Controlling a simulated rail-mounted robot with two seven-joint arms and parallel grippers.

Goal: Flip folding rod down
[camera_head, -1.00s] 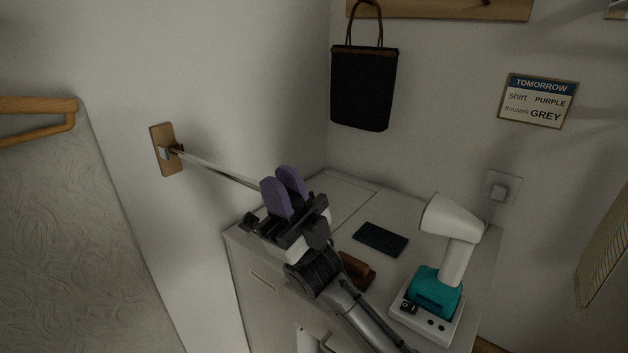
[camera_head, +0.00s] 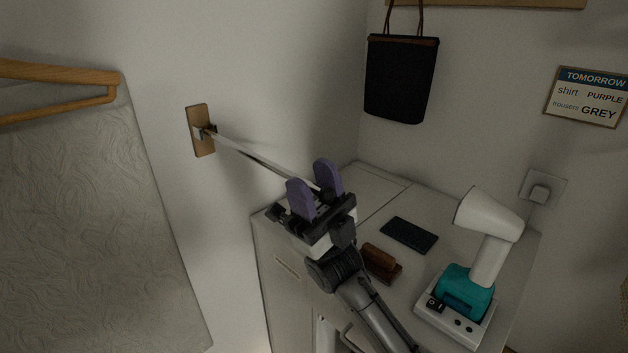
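The folding rod (camera_head: 255,158) is a thin pale bar on the left wall. It is hinged at a wooden wall plate (camera_head: 201,130) and sticks out from the wall toward the right. My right gripper (camera_head: 314,184) has two purple fingers standing up and apart, so it is open. The rod's far part runs to the gap between the fingers, and its end is partly hidden there. I cannot tell whether the rod is between the fingers or behind them, or whether it touches. My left gripper is out of view.
Below is a white cabinet top (camera_head: 370,189) with a dark flat item (camera_head: 409,235), a brown brush-like item (camera_head: 381,262) and a white and teal device (camera_head: 467,287). A black bag (camera_head: 401,80) hangs at the back. A wooden hanger (camera_head: 60,75) with pale cloth is at the left.

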